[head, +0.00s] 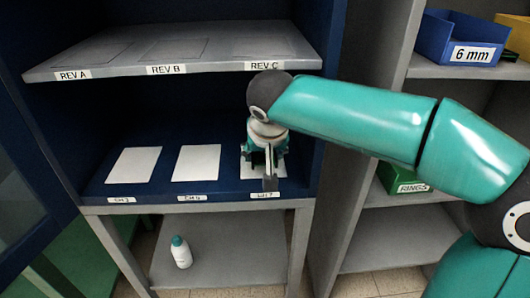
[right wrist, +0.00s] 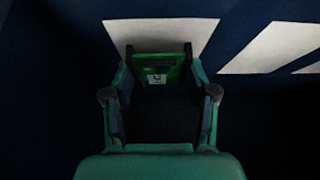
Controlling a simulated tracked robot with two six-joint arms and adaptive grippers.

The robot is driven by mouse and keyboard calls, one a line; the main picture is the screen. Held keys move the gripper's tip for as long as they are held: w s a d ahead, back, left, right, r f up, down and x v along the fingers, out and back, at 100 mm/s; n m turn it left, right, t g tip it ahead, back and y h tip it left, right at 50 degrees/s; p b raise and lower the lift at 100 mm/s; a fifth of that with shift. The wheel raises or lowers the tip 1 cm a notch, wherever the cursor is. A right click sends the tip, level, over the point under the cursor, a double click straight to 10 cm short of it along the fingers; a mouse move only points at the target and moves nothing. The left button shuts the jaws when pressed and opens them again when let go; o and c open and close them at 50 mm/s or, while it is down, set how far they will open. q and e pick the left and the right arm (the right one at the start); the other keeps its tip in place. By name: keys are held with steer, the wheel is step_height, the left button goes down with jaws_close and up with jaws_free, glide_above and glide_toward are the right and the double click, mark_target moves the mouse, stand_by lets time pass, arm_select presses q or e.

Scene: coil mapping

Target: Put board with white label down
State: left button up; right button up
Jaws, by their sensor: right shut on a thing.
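My right gripper (head: 268,168) reaches into the lower blue shelf, over the white pad at the right label, which reads like CH 7. In the right wrist view it is shut on a green board with a white label (right wrist: 157,77), held between the fingertips. The board is at the near edge of a white pad (right wrist: 205,32); I cannot tell whether it touches the shelf. In the head view the board is mostly hidden by the gripper. My left gripper is not in view.
Two bare white pads, left (head: 134,165) and middle (head: 197,163), lie on the same shelf. The upper shelf (head: 190,50) labelled REV A, REV B and REV C is close above my arm. A white bottle (head: 181,253) stands below. A blue 6 mm bin (head: 440,42) is at right.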

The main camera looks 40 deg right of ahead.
steer(key=shift+w+d+f, duration=0.1)
steer(key=shift+w+d, duration=0.4)
steer(key=shift+w, duration=0.3)
steer(key=shift+f+b, duration=0.5)
steer(key=shift+f, duration=0.15)
steer(key=shift+f, duration=0.2)
steer(key=o, duration=1.1)
